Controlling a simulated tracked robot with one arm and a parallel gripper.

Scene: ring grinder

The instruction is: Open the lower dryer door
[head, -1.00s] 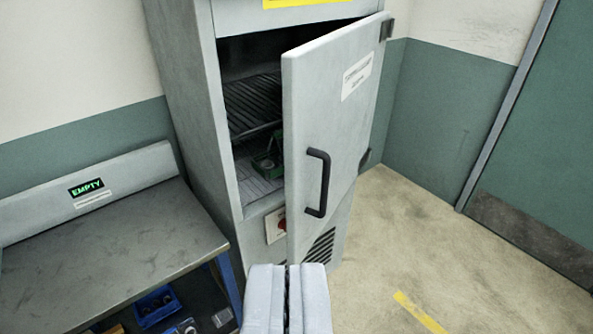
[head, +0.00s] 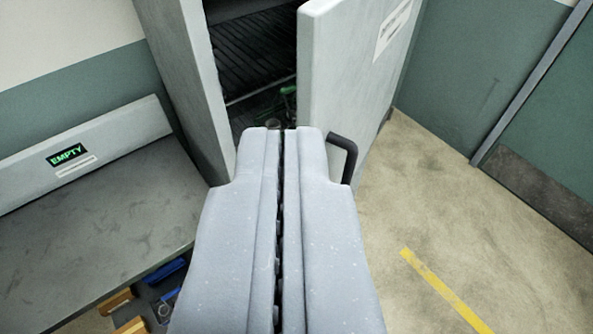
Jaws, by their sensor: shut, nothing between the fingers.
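The dryer door (head: 335,70) stands partly open, hinged on its right side, its left edge toward me. Its black handle (head: 348,152) is partly hidden behind my gripper. The dryer cabinet (head: 185,80) shows dark wire shelves (head: 255,50) inside, with a green item (head: 287,92) on the lower level. My gripper (head: 284,130) is shut and empty. Its tips overlap the opening and the door's free edge in the picture; I cannot tell whether they touch the door.
A grey bench (head: 95,225) with a green EMPTY sign (head: 67,155) stands at the left, with blue and orange bins below. The floor (head: 440,190) at the right is clear, with a yellow stripe (head: 440,285). A green door (head: 550,130) is at far right.

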